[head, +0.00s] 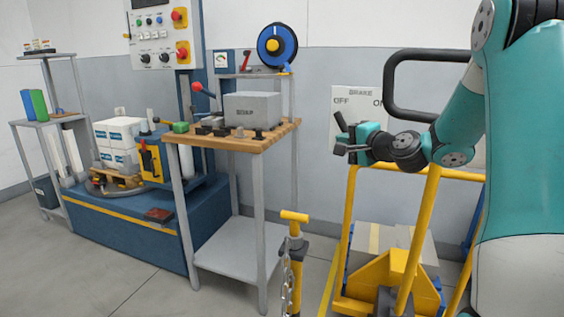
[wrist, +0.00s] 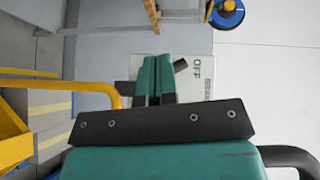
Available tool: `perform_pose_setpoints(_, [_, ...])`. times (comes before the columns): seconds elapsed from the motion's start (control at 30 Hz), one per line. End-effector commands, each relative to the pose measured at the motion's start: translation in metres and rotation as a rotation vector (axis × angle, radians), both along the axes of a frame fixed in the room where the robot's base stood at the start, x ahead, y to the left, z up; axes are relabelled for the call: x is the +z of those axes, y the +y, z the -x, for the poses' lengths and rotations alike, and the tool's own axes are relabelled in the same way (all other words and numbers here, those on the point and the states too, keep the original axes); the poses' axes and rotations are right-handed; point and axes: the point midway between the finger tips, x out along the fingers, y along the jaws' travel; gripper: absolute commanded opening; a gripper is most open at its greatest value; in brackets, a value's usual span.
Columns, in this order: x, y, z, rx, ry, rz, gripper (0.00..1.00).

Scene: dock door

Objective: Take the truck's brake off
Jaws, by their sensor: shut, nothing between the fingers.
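The yellow truck (head: 347,235) stands at the right in the head view, with a white brake plate (head: 360,102) above it reading OFF on the left and ON on the right. The plate (wrist: 200,85) also shows in the wrist view, with OFF legible. My gripper (head: 345,138) is in front of the plate's lower left part, on the OFF side. In the wrist view its teal fingers (wrist: 155,62) are shut together and empty. A short dark piece (wrist: 181,65), perhaps the brake lever's end, shows just right of the fingers; I cannot tell whether they touch. The rest of the lever is hidden.
A black loop handle (head: 405,55) rises behind my arm. A wooden-topped bench (head: 270,138) with a grey box stands left of the truck. A yellow post (head: 294,217) with a chain stands between them. Bare floor lies at lower left.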

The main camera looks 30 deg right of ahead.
Motion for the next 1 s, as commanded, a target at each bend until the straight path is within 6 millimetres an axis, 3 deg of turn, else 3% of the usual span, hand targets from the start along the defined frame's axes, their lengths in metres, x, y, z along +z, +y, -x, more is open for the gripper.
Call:
perform_pose_setpoints(0.47, [-0.001,0.097,0.002,0.257,0.124,0.173,0.00])
perform_pose_setpoints(0.8, [-0.004,0.164,0.020,0.451,0.206,0.311,0.00])
perform_pose_setpoints(1.0, [-0.007,0.191,0.032,0.541,0.241,0.376,0.00])
